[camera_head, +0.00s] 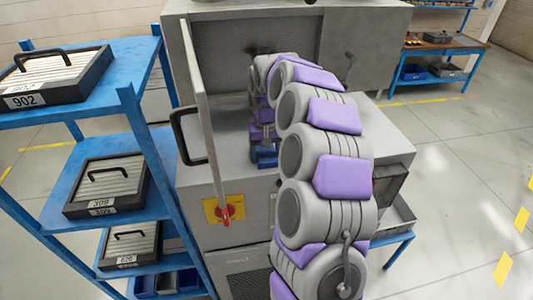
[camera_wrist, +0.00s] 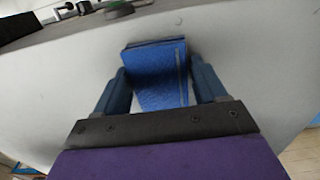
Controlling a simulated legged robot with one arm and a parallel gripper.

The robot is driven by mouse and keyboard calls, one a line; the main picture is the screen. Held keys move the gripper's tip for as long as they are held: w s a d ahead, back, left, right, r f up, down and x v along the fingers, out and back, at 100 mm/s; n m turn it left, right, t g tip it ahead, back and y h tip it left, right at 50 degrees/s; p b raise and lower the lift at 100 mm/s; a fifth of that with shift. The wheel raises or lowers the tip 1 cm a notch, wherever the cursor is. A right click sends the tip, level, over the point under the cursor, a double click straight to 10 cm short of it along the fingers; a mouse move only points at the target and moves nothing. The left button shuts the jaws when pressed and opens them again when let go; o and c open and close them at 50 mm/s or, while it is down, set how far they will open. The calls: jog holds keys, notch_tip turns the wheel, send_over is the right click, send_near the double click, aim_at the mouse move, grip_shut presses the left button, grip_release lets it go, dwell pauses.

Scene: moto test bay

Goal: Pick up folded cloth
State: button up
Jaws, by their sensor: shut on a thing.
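The folded cloth (camera_wrist: 157,76) is blue with a pale stripe near its right edge. In the wrist view it sits between the two blue fingers of my gripper (camera_wrist: 160,90), which is shut on it. Behind the cloth is a pale grey surface; I cannot tell whether the cloth still touches it. In the head view my gripper (camera_head: 264,156) is small and partly hidden by my arm, above the grey top of the machine cabinet (camera_head: 225,150). A bit of blue shows there, but I cannot tell cloth from finger.
A blue shelf rack (camera_head: 75,225) with numbered cases stands at the left. An open panel (camera_head: 203,90) rises beside my arm, and a grey enclosure stands behind. A blue workbench (camera_head: 440,48) is at the back right. The floor at right is clear.

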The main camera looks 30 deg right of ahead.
aim_at(266, 155)
jog(key=shift+w+r, duration=0.1)
jog(key=shift+r, duration=0.4)
notch_tip(266, 155, up, 2)
jog(key=shift+r+b, duration=0.1)
jog(key=shift+b, duration=0.35)
jog(key=shift+s+a+r, duration=0.1)
jog(key=shift+s+r, duration=0.05)
jog(key=shift+s, duration=0.05)
jog(key=s+a+r+b, duration=0.1)
jog(key=s+a+b, duration=0.2)
jog(key=s+a, duration=0.7)
jog(key=shift+s+r, duration=0.2)
jog(key=shift+s, duration=0.85)
jog(key=o, duration=0.5)
jog(key=c, duration=0.4)
